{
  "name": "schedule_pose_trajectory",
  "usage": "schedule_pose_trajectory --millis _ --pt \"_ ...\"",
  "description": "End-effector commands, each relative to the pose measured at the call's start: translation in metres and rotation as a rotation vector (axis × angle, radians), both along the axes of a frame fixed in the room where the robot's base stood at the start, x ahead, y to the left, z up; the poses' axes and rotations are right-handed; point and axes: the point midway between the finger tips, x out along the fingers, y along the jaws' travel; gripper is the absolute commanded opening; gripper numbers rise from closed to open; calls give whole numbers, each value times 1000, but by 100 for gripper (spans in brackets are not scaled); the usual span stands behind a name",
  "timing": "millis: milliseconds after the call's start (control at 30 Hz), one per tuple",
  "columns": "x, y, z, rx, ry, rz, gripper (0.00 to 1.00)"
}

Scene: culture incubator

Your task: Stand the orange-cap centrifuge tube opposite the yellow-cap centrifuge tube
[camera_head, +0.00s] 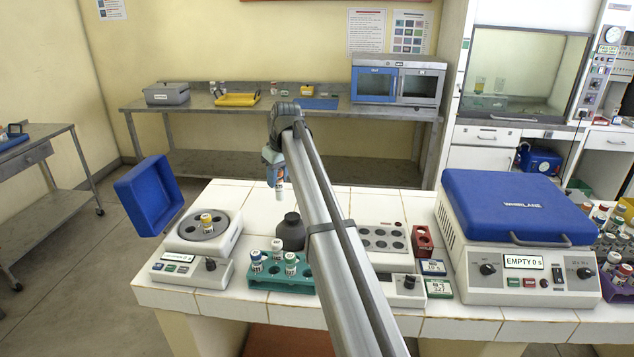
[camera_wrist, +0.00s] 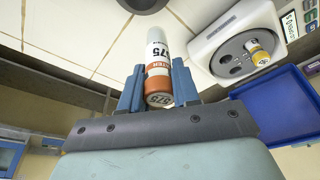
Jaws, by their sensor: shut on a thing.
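My gripper (camera_head: 274,160) is shut on the orange-cap tube (camera_wrist: 157,48), which also hangs below it in the head view (camera_head: 280,184). In the wrist view, the blue fingers (camera_wrist: 158,75) clasp the tube near its orange cap, and its pale end points away. The yellow-cap tube (camera_head: 207,221) stands in the grey rotor (camera_head: 192,232) of the small open centrifuge (camera_head: 167,262). It also shows in the wrist view (camera_wrist: 258,52), with dark empty holes in the rotor. The held tube is in the air, right of and above this centrifuge.
The centrifuge's blue lid (camera_head: 150,197) stands open at the left. A green rack (camera_head: 277,284) with several tubes and a dark round bottle (camera_head: 291,232) stand to its right. A closed blue-lidded centrifuge (camera_head: 510,215) is at the right. My arm hides part of the bench middle.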

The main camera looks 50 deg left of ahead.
Motion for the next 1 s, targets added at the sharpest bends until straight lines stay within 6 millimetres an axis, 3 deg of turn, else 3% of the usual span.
schedule_pose_trajectory --millis 33,300,600,800,1000 --pt "-15 20 1 0 0 19 2" --pt "-95 92 4 1 -1 105 2" --pt "-175 148 5 1 -1 179 1" --pt "-201 163 5 1 -1 202 2" --pt "-206 166 1 0 0 206 2"
